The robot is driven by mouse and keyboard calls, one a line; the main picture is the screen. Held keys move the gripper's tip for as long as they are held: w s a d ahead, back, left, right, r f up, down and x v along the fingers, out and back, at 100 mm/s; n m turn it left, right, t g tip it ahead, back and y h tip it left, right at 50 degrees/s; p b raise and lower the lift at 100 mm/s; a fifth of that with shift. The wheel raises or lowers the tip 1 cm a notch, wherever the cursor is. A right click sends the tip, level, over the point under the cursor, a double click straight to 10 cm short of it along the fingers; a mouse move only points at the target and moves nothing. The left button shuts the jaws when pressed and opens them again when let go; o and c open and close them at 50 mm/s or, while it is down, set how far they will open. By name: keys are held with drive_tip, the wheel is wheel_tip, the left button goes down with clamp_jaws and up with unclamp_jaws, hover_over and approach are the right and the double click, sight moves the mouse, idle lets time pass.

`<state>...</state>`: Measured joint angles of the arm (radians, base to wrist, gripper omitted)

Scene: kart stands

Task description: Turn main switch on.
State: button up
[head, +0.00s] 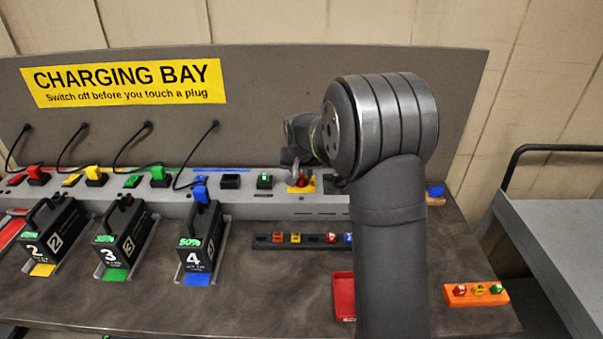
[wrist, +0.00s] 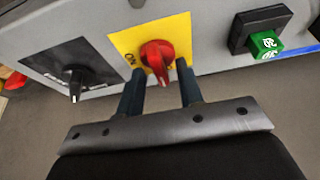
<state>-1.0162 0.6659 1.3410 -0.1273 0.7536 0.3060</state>
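The main switch is a red rotary knob (wrist: 157,56) on a yellow plate (wrist: 180,28), with "ON" lettered at the plate's left side in the wrist view. The knob's grip bar slants slightly, its lower end toward the lower right. In the head view the red knob (head: 302,177) and yellow plate (head: 300,189) sit on the grey console, partly behind my gripper. My gripper (wrist: 160,80) is open, its two dark fingers on either side of the knob, with gaps showing. Whether the fingertips touch the plate is unclear.
A black rotary knob (wrist: 75,85) is beside the switch, and a green block (wrist: 265,43) sits in a black socket on the other side. Batteries (head: 201,245) stand left on the bench. A red tray (head: 343,296) and an orange rack (head: 476,292) lie near my arm.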

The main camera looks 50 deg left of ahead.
clamp_jaws()
drive_tip(key=shift+m, duration=0.4)
drive_tip(key=m, duration=0.2)
drive_tip(key=m+t+h, duration=0.1)
drive_tip(key=shift+a+m+h, duration=0.15)
drive_tip(key=shift+m+h, duration=0.15)
drive_tip(key=shift+m, duration=0.1)
drive_tip(key=m+h, duration=0.1)
drive_tip(key=m, duration=0.3)
drive_tip(key=shift+a+m+h, duration=0.15)
drive_tip(key=shift+m+h, duration=0.15)
drive_tip(key=shift+h, duration=0.1)
drive_tip(key=m, duration=0.2)
drive_tip(key=m+h, duration=0.1)
drive_tip(key=m, duration=0.1)
drive_tip(key=shift+a+m+h, duration=0.1)
drive_tip(key=shift+m+h, duration=0.2)
drive_tip(key=m+g+h, duration=0.1)
drive_tip(key=m, duration=0.3)
